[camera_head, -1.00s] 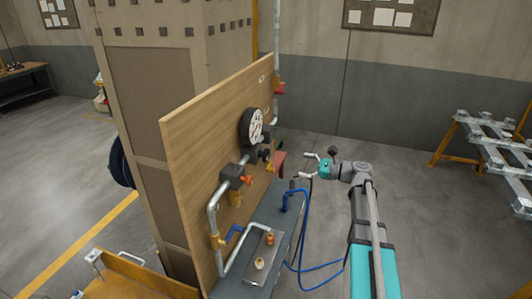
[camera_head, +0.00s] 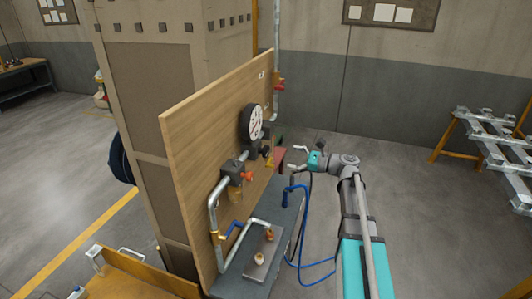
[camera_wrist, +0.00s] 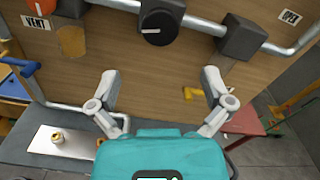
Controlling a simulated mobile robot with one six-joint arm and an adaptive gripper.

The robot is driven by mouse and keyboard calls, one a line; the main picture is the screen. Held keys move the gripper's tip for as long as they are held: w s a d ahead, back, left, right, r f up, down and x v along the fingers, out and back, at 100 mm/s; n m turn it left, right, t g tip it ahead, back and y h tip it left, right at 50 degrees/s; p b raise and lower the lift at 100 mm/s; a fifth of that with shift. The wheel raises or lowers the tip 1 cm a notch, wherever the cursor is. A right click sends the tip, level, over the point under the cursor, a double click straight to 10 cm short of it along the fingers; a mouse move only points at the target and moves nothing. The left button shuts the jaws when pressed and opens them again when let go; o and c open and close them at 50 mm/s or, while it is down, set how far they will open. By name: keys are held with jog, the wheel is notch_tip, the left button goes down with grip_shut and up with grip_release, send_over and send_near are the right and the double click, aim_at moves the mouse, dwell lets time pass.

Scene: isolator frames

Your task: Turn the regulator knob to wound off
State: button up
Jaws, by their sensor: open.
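The regulator knob (camera_wrist: 160,27) is round and black with a white pointer line lying nearly level. In the head view the small dark knob (camera_head: 266,151) is on the wooden board below the round gauge (camera_head: 252,122). My gripper (camera_wrist: 161,77) is open and empty, its two fingers spread below the knob in the wrist view. In the head view my gripper (camera_head: 297,158) is right of the board, apart from the knob. No "wound off" marking is readable.
An orange-red knob (camera_wrist: 41,6) is above a VENT label (camera_wrist: 36,22). A dark block (camera_wrist: 242,38) and an OPEN label (camera_wrist: 290,17) are at the right. A yellow handle (camera_wrist: 195,93) is lower. A blue hose (camera_head: 305,225) hangs beside the grey bench (camera_head: 236,286).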

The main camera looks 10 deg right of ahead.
aim_at(268, 152)
jog(key=x, duration=0.9)
jog(key=shift+w+a, duration=0.15)
jog(key=shift+a, duration=0.15)
jog(key=c, duration=1.1)
